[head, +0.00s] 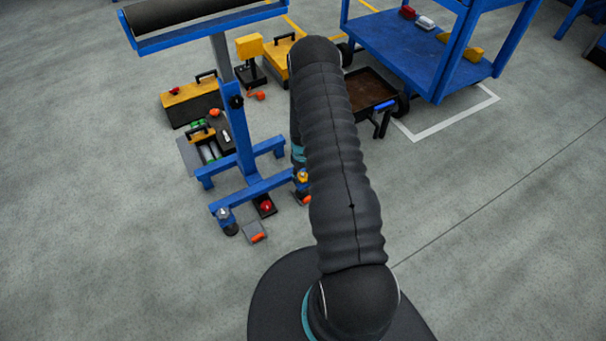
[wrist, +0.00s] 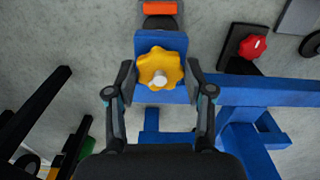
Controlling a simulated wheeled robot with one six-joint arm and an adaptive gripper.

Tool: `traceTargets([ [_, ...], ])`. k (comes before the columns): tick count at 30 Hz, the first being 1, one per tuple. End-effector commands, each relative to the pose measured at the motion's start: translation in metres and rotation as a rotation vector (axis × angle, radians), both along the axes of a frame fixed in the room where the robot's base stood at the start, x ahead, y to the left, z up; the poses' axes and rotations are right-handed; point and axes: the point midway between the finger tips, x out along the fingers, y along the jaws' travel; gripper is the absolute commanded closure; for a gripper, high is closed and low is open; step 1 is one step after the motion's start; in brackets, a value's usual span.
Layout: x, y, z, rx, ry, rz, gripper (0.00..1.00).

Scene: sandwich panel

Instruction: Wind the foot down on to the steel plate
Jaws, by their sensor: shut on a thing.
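In the wrist view my gripper (wrist: 159,80) has its two fingers on either side of a yellow lobed knob (wrist: 153,67) and is shut on it. A pale stud end (wrist: 163,76) sticks up through the knob, above the end of the blue stand's leg (wrist: 177,41). Past the leg end a dark round foot (wrist: 160,22) shows in part, with an orange-ended plate (wrist: 160,8) beside or under it. I cannot tell whether foot and plate touch. In the head view the yellow knob (head: 303,176) shows beside my arm, which hides most of my gripper.
The blue stand (head: 238,130) carries a dark roller (head: 190,10). A red-knobbed dark block (head: 265,206) and another orange-ended plate (head: 255,232) lie near its left foot (head: 229,225). Toolboxes (head: 192,102) stand behind, a blue cart (head: 440,60) at right. Front floor is clear.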

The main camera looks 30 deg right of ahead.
Motion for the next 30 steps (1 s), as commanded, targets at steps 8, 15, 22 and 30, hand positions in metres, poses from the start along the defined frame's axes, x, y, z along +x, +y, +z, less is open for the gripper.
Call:
traceTargets([
  [8,0.0003,-0.0003,-0.0032,0.001,0.000,-0.189,0.82],
  [15,-0.0002,0.0000,-0.0012,0.001,0.000,-0.250,0.82],
  [22,-0.0003,0.0000,-0.0012,0.001,0.000,-0.249,0.40],
  [30,0.0000,0.0001,-0.0007,0.001,0.000,-0.248,0.22],
])
